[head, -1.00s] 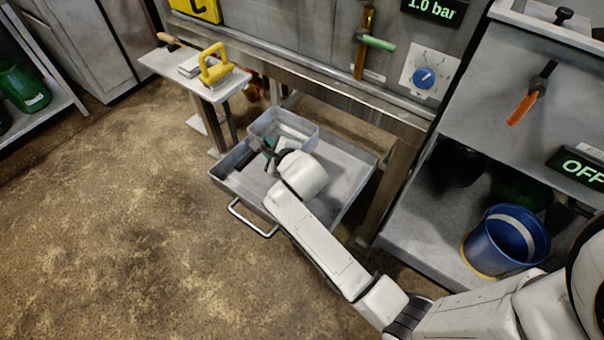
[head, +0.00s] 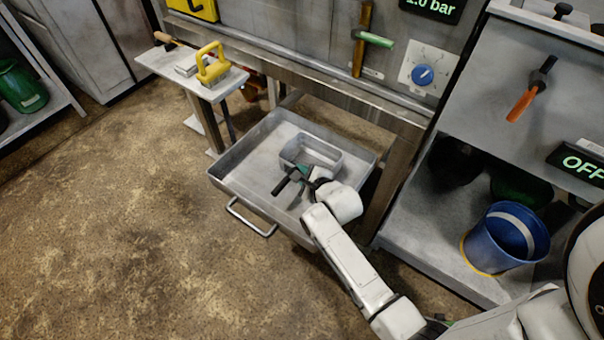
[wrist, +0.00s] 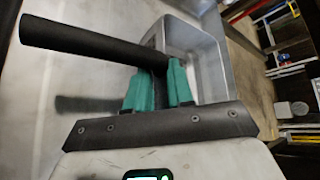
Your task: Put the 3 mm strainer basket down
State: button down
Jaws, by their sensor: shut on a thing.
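The 3 mm strainer basket (head: 326,153) is a small rectangular grey metal basket with a black bar handle (head: 281,186). It is over the right part of a wide, shallow grey metal tray (head: 232,181). My gripper (head: 304,172) is shut on the handle close to the basket. In the wrist view, the green fingertips (wrist: 160,80) close around the black handle (wrist: 80,42), and the basket (wrist: 196,48) is beyond them. The handle casts a shadow on the tray floor. I cannot tell whether the basket's underside touches the tray.
A small side table (head: 150,63) with a yellow-handled tool (head: 212,66) stands behind the tray's left. A steel leg (head: 385,185) rises just right of the tray. A blue bucket (head: 505,240) sits on a low shelf at right. The tray's left part is clear.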

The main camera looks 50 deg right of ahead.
jog(key=c, duration=1.4)
grip_release()
jog(key=shift+f, duration=0.1)
jog(key=shift+c, duration=0.2)
jog(key=o, duration=0.5)
jog(key=shift+c, duration=0.2)
